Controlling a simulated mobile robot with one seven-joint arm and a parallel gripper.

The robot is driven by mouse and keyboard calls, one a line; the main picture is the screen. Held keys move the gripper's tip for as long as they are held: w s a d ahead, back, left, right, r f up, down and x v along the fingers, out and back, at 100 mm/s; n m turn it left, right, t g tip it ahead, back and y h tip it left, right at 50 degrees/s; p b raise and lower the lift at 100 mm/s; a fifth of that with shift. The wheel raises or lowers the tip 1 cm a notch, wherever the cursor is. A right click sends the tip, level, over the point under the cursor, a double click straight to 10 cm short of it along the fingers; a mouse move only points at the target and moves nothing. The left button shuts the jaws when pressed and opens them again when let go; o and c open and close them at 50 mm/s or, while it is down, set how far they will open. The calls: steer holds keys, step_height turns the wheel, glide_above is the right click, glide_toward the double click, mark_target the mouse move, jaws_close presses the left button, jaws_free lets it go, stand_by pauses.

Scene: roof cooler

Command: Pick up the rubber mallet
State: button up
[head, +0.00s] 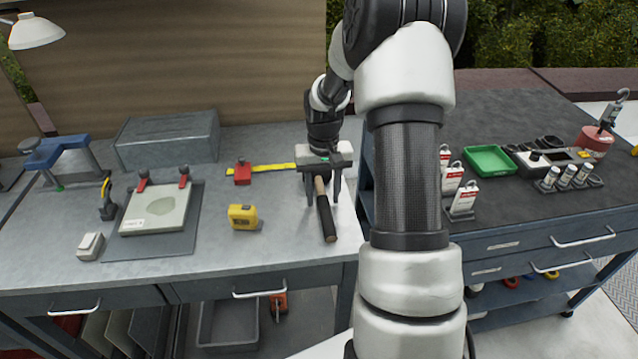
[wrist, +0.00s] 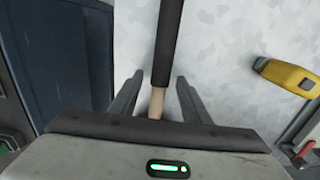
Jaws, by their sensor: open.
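The rubber mallet (head: 327,215) lies on the grey workbench near its right end, its black grip pointing toward the front edge. A short pale wooden part of its shaft shows behind the grip. The mallet's head is hidden under my gripper. My gripper (head: 321,198) is open and points down over the mallet, one finger on each side of the shaft. In the wrist view, the mallet's black grip (wrist: 168,42) runs up from between the open fingers of my gripper (wrist: 158,88), with gaps on both sides. I cannot tell how high the fingertips are above the bench.
A yellow tape measure (head: 243,216) sits left of the mallet. A red clamp-like item (head: 243,173) and a yellow strip (head: 274,168) lie behind it. A grey slab with red clamps (head: 157,209) is farther left. A dark cart (head: 520,213) stands to the right.

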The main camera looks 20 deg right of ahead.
jaws_close()
steer(key=shift+r, duration=0.1)
